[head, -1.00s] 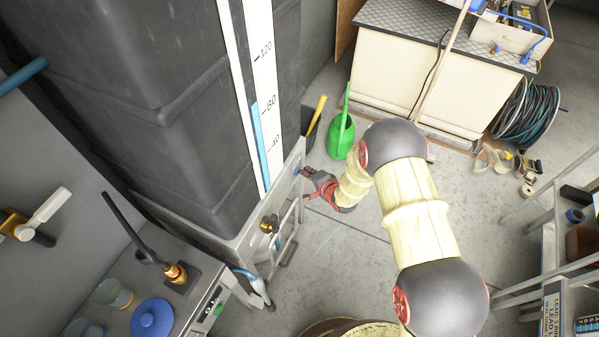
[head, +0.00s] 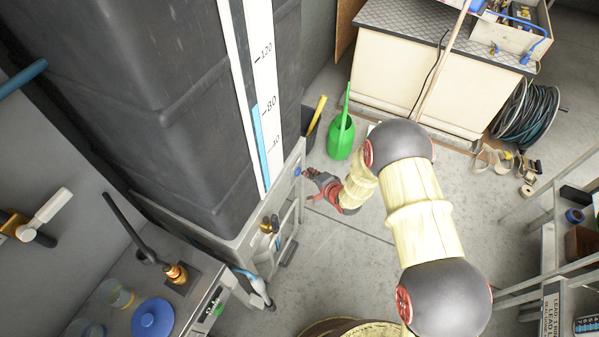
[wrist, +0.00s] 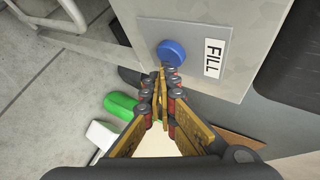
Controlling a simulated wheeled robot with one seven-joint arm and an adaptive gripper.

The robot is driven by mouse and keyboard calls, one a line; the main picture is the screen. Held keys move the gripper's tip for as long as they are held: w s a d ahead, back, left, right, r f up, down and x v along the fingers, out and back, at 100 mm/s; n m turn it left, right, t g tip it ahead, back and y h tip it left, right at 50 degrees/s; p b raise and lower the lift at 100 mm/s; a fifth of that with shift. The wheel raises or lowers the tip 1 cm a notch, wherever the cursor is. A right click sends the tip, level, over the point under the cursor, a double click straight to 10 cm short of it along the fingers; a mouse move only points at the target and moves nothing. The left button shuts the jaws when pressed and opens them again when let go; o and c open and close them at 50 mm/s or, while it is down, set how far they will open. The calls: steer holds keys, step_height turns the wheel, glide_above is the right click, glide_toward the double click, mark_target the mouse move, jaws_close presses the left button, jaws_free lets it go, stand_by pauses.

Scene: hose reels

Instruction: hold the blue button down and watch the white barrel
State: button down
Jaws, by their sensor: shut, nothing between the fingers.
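The round blue button (wrist: 171,53) sits on a grey metal panel beside a "FILL" label (wrist: 213,58). In the head view the button (head: 298,171) shows as a small blue spot on the panel's edge. My gripper (wrist: 162,70) is shut and empty, its tips just below the button in the wrist view. In the head view my gripper (head: 310,174) is just right of the button, with a small gap. I cannot make out a white barrel for certain.
A green watering can (head: 341,138) stands on the floor behind my gripper. A cabinet (head: 437,85) and a coiled hose (head: 527,112) are at the back right. A metal shelf (head: 560,220) is at right. The middle floor is clear.

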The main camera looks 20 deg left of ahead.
steer(key=shift+d, duration=0.3)
steer(key=shift+d, duration=0.1)
steer(key=d, duration=0.3)
steer(key=d+p, duration=0.1)
steer(key=d, duration=0.1)
steer(key=shift+s, duration=0.25)
stand_by(0.6)
